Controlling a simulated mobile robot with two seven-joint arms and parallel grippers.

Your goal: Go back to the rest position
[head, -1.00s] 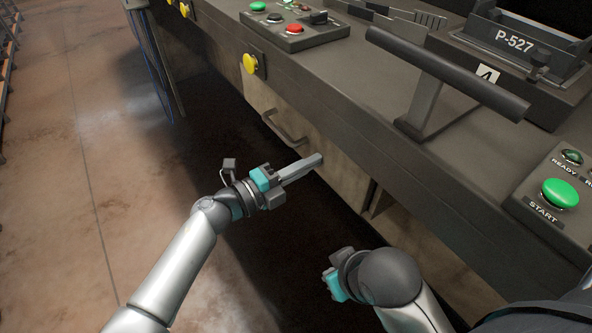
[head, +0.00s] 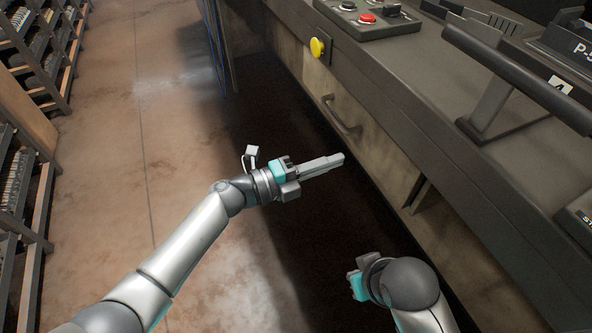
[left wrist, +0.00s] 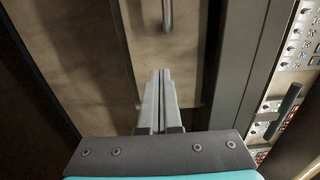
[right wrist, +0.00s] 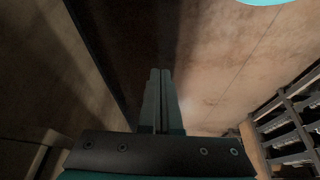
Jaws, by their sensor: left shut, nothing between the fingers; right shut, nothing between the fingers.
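My left gripper (head: 340,159) is shut and empty in the head view, held out over the dark floor in front of the workbench's drawer front. In the left wrist view its fingers (left wrist: 161,76) lie side by side with nothing between them. My right gripper (right wrist: 161,76) is shut and empty in the right wrist view, with floor behind it. In the head view the right wrist (head: 362,280) shows at the lower middle, but its fingertips are hidden.
The workbench (head: 400,95) runs along the right, with a drawer handle (head: 340,116), a yellow button (head: 317,47), a red button (head: 367,18) and a dark bar (head: 515,75). Racks (head: 30,60) stand at the far left. The floor (head: 150,130) between is clear.

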